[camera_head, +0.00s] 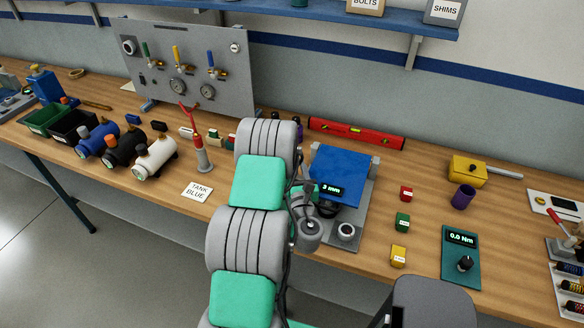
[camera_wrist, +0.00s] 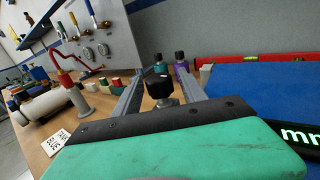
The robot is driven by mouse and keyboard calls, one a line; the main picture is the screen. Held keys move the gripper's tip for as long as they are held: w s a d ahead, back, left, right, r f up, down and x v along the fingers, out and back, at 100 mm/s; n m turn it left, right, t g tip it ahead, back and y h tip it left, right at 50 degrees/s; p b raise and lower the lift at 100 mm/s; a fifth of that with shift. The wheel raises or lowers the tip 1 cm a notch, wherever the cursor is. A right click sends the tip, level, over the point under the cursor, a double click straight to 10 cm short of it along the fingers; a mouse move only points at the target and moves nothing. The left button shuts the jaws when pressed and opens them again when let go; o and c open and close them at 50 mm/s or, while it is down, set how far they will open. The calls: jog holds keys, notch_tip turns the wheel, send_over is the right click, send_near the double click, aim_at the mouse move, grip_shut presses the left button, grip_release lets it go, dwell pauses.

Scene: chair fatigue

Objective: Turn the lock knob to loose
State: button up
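A black knob (camera_wrist: 158,85) with a pale mark on top stands on a round metal stem in the wrist view. It looks like the lock knob; no lock label is readable. My gripper (camera_wrist: 160,73) has its two grey fingers apart, one on each side of the knob, with gaps showing. In the head view my arm hides the knob and the fingers. To the right is the fixture with a blue plate (camera_head: 339,172), which also shows in the wrist view (camera_wrist: 270,98). Its small display (camera_head: 330,189) reads 3 mm.
A grey round piece (camera_head: 346,232) sits on the fixture's base. A red level (camera_head: 356,133) lies behind. Red, green and yellow blocks (camera_head: 398,256) and a torque meter (camera_head: 461,250) are to the right. Tanks (camera_head: 154,157) and a gauge panel (camera_head: 190,65) are left.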

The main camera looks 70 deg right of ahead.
jog(key=shift+o, duration=0.2)
jog(key=shift+s+a+f, duration=0.1)
jog(key=shift+a, duration=0.05)
jog(key=shift+s+a+f+b, duration=0.15)
jog(key=shift+a+b, duration=0.15)
jog(key=shift+b, duration=0.2)
jog(key=b+v, duration=0.3)
jog(key=v, duration=0.4)
jog(key=shift+r, duration=0.2)
jog(key=shift+d+r, duration=0.1)
jog(key=shift+d, duration=0.05)
